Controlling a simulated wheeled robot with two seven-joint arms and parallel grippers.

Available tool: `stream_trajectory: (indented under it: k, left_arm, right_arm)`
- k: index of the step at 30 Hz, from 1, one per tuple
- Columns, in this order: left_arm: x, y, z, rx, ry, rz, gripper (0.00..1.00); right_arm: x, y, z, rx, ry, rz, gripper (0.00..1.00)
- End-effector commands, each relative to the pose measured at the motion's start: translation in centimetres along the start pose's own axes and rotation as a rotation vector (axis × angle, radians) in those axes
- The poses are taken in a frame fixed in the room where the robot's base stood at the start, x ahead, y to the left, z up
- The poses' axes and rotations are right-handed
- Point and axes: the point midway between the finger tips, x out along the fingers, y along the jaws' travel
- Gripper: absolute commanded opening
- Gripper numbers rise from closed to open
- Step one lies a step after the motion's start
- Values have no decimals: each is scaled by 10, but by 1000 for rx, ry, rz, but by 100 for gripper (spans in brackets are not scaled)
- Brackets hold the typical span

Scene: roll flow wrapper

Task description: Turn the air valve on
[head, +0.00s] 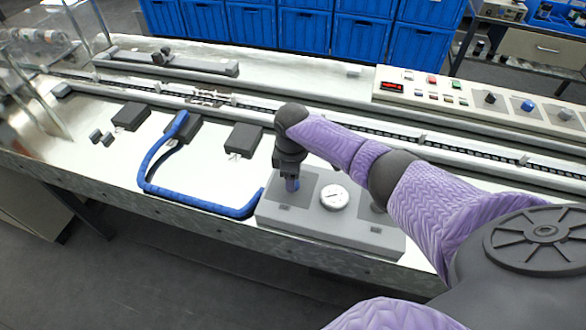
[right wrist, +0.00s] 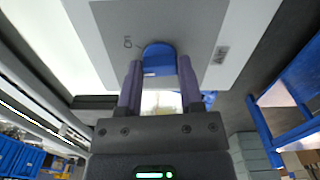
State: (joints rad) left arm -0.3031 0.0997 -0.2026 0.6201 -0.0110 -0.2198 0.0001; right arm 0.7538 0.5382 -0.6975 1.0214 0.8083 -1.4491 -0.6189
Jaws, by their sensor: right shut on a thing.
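The blue air valve handle (right wrist: 158,60) shows in the right wrist view between the two fingers of my right gripper (right wrist: 160,85). My right gripper is shut on the handle. A mark like "ON" stands on the grey plate to the left of the handle, and another label stands to its right. In the head view the right gripper (head: 291,186) points down onto the left part of the grey valve box (head: 330,232). The gripper hides most of the handle there. A round white gauge (head: 334,198) is on the box beside it. My left gripper is not in view.
A blue hose (head: 195,201) runs from the box's left side to a dark block (head: 182,130). A conveyor channel (head: 300,118) crosses behind. A control panel (head: 480,98) stands at the back right. Blue crates (head: 300,28) stand behind the bench.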

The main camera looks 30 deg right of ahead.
Motion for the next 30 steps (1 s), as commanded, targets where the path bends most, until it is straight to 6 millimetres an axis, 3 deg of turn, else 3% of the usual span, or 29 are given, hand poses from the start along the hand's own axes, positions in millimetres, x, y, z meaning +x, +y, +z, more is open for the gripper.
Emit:
stream_trajectory:
  k: [3,15,30]
  left_arm:
    - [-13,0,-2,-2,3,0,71]
    - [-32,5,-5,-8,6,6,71]
    - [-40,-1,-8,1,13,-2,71]
  right_arm:
    - [-4,0,0,110,1,-2,0]
    - [-2,0,-1,445,2,0,0]
    - [-1,1,-1,643,3,1,0]
